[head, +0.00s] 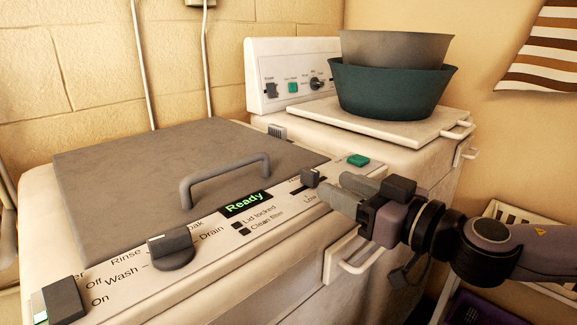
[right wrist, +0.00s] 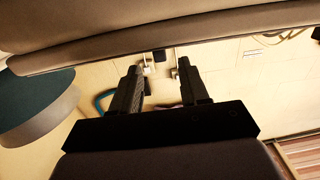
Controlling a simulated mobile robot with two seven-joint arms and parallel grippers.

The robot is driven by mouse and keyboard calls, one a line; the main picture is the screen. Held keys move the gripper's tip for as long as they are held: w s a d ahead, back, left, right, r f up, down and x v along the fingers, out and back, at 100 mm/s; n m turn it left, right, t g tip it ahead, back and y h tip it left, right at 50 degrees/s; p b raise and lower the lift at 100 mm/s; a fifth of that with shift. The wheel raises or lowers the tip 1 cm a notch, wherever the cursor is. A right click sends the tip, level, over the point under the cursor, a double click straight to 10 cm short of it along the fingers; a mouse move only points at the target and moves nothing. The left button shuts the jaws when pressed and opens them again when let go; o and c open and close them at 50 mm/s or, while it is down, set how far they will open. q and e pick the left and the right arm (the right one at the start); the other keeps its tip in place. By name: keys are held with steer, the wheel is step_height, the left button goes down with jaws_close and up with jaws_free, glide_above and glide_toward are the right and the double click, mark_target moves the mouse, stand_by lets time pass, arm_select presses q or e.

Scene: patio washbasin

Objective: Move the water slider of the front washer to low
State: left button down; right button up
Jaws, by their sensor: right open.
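The front washer (head: 110,283) fills the lower left of the head view, with a grey lid and a control panel. Its water slider is a small dark grey knob (head: 311,177) at the panel's right part, above the word "Low". The slot and the rest of its labels are partly hidden, so its exact setting is unclear. My right gripper (head: 340,191) is open, its fingertips close to the right of the knob; I cannot tell whether they touch. In the right wrist view the two fingers (right wrist: 160,85) stand apart with nothing visibly held. My left gripper is not in view.
The lid handle (head: 225,178) rises left of the slider. A green button (head: 358,160) lies behind it. A second washer (head: 290,118) stands behind, carrying a teal bowl (head: 388,92) and a grey bowl (head: 395,49). A drawer handle (head: 362,262) sticks out below the panel.

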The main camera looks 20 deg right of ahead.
mark_target(317, 174)
steer(key=shift+w+r, duration=0.1)
steer(key=shift+w, duration=0.1)
steer(key=shift+w+a+r+p, duration=0.15)
steer(key=shift+w+a+p, duration=0.15)
steer(key=shift+w+p, duration=0.4)
steer(key=p+x, duration=0.1)
steer(key=x, duration=0.2)
steer(key=shift+w+a+p, duration=0.1)
steer(key=shift+w+p, duration=0.2)
steer(key=shift+p, duration=0.05)
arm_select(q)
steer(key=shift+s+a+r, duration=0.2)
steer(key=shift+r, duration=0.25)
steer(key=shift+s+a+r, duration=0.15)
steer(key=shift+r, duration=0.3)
arm_select(e)
steer(key=shift+x, duration=0.9)
steer(key=shift+a, duration=0.1)
jaws_close()
